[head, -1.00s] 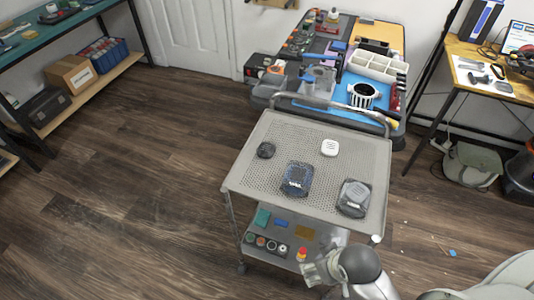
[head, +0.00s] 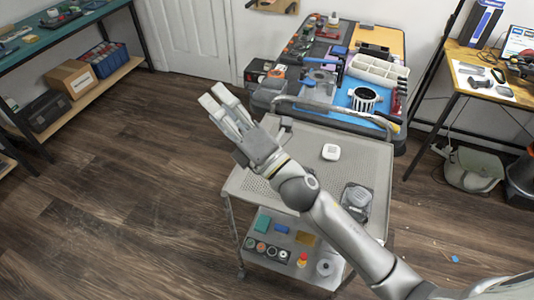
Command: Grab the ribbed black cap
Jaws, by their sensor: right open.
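My right gripper (head: 217,103) reaches across the left side of the grey cart (head: 369,160), its fingers pointing up and left past the cart's edge. It is open, with nothing visible between the fingers. The small round black cap does not show now; my gripper and wrist cover the upper left part of the cart top where it lay a second ago. My left gripper is not in view.
A white rounded box (head: 331,152) and a grey-lidded device (head: 357,198) sit on the cart top. My forearm covers the cart's middle. A cluttered workbench with a white divided tray (head: 375,70) stands behind. Floor to the left is clear.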

